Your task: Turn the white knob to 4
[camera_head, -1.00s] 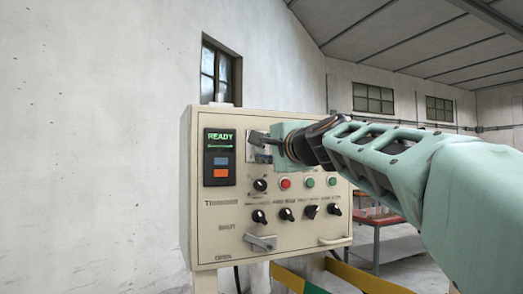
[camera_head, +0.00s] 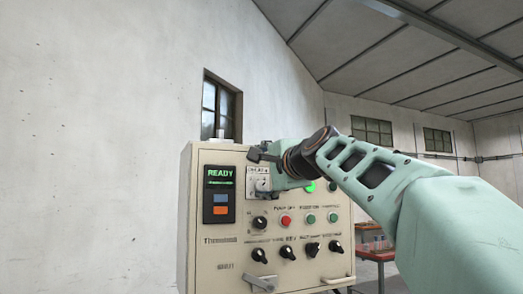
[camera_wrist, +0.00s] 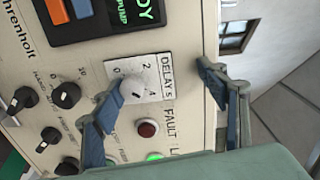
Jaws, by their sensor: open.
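The white knob (camera_wrist: 134,91) sits on a pale plate (camera_wrist: 156,76) marked "DELAY s" with 0, 2 and 4. A dark mark shows on its face, but I cannot tell which number it points to. In the head view the plate (camera_head: 252,186) is on the upper part of the beige panel, partly behind my gripper. My gripper (camera_wrist: 154,88) is open, with one blue-grey finger on each side of the knob in the wrist view. The left finger looks close to the knob's edge; I cannot tell whether it touches.
The beige control panel (camera_head: 230,262) has a READY display (camera_head: 220,178), several black knobs such as this one (camera_head: 260,222), a red button (camera_head: 286,220) and a lit green lamp (camera_head: 310,186). A reddish table (camera_head: 378,252) stands behind at the right.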

